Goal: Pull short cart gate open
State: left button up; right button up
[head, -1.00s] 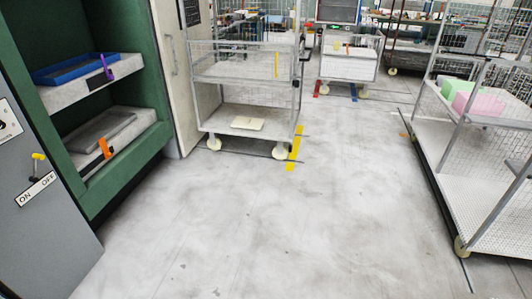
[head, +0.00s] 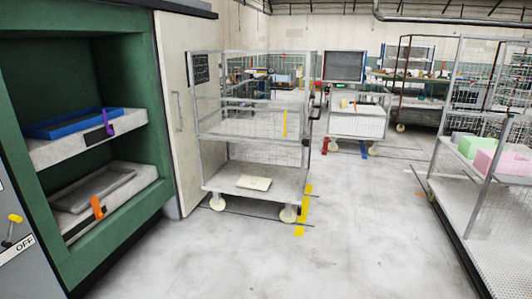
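A short wire-mesh cart (head: 258,130) on white casters stands ahead of me, left of centre in the head view, beside a pale door. Its lower deck (head: 225,183) holds a flat cream slab (head: 254,183). A mesh panel with a yellow strip (head: 285,122) shows at mid height, and a dark handle-like part (head: 316,108) sits on its right side. I cannot tell for sure which panel is the gate or whether it is open. Neither of my grippers is in view.
A green press (head: 90,262) with a blue tray (head: 72,124) stands at the left. A tall cart (head: 490,215) with green and pink foam blocks (head: 500,160) is at the right. A smaller cart (head: 357,122) stands behind. The floor (head: 350,235) between is clear.

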aim_at(195, 99)
jog(key=i, duration=2.7)
